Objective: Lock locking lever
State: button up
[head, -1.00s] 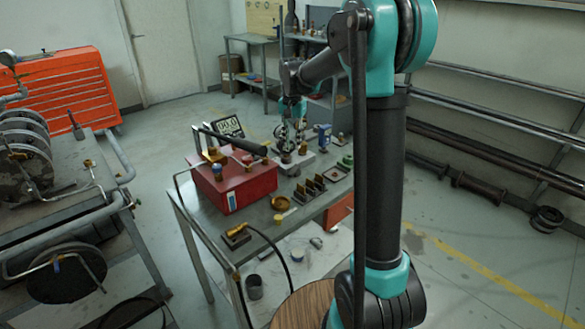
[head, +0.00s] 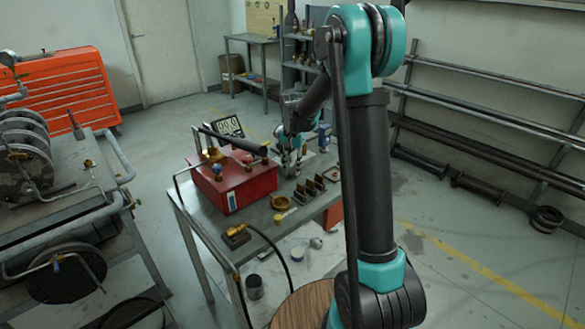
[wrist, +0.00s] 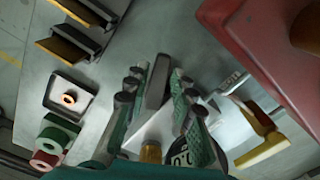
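My gripper (head: 290,166) is low over the far part of the workbench, just right of the red box. In the wrist view its two green-padded fingers (wrist: 158,82) are spread apart. A dark grey bar (wrist: 159,82) shows between them and may be the locking lever; I cannot tell whether the fingers touch it. A pale block (wrist: 155,127) lies under the fingers, with a brass knob (wrist: 150,152) at its lower edge. In the head view my gripper and wrist hide most of this block.
The red box (head: 232,184) stands close to the left of my gripper. A digital display (head: 229,127) is behind it. A yellow handle (wrist: 262,150) is at right in the wrist view.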

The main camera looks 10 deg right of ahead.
grip_shut()
jog(key=shift+w+a+m, duration=0.15)
jog(key=shift+a+m, duration=0.05)
jog(key=shift+m, duration=0.45)
jog(key=shift+w+a+m, duration=0.1)
jog(key=shift+a+m, duration=0.05)
jog(key=shift+m, duration=0.5)
grip_release()
jog(key=shift+r, duration=0.1)
notch_tip(320, 180, up, 12)
